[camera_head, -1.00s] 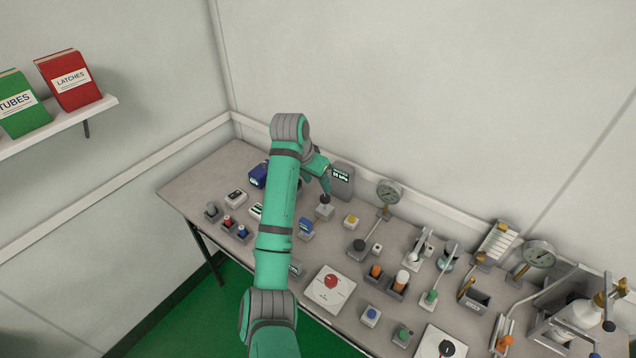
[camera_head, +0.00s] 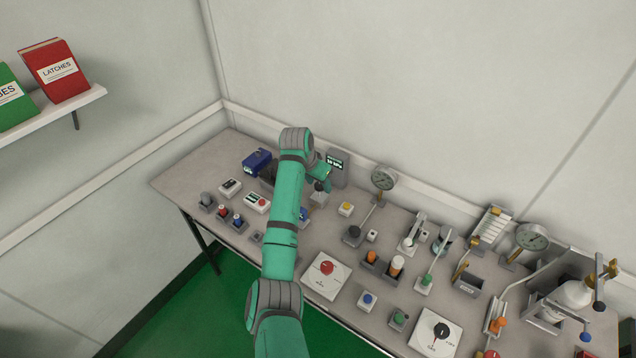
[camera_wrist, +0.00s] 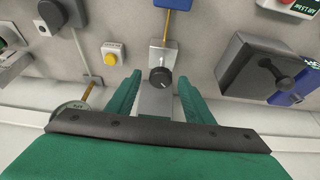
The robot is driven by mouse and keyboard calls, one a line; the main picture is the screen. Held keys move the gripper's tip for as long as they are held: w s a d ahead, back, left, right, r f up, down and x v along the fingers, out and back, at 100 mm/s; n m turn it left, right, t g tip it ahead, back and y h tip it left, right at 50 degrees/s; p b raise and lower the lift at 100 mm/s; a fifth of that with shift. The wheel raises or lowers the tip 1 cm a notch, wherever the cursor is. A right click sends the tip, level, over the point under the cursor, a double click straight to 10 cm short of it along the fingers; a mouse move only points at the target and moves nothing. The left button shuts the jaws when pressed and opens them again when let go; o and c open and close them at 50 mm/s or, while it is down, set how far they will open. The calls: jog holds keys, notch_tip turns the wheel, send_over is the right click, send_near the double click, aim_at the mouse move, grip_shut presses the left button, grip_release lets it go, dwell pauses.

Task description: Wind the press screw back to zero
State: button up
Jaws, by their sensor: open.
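The press screw appears to be the dark round knob (camera_wrist: 161,77) with a pale index mark, on a small light-grey block (camera_wrist: 161,54). In the head view the block (camera_head: 318,197) stands in front of a dark display unit (camera_head: 338,166) with green digits that are too small to read surely. My gripper (camera_wrist: 159,84) is open, with one green finger on each side of the knob and gaps showing between. I cannot tell whether the fingertips are level with the knob. In the head view my gripper (camera_head: 321,176) is close to the block and partly hidden by my arm.
A yellow button (camera_wrist: 112,55) is left of the gripper in the wrist view. A dark box with a lever (camera_wrist: 265,67) and a blue item are right. A blue device (camera_wrist: 180,4) lies beyond the block. A dial gauge (camera_head: 384,178) stands at the bench's back.

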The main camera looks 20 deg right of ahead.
jog(key=shift+c, duration=0.2)
jog(key=c, duration=1)
jog(key=shift+s+d+n+t+y, duration=0.1)
jog(key=shift+n+t+y, duration=0.4)
jog(key=shift+n, duration=1.1)
jog(key=o, duration=1)
jog(key=shift+o, duration=0.2)
jog(key=v, duration=1)
jog(key=shift+r, duration=0.35)
jog(key=shift+s, duration=0.1)
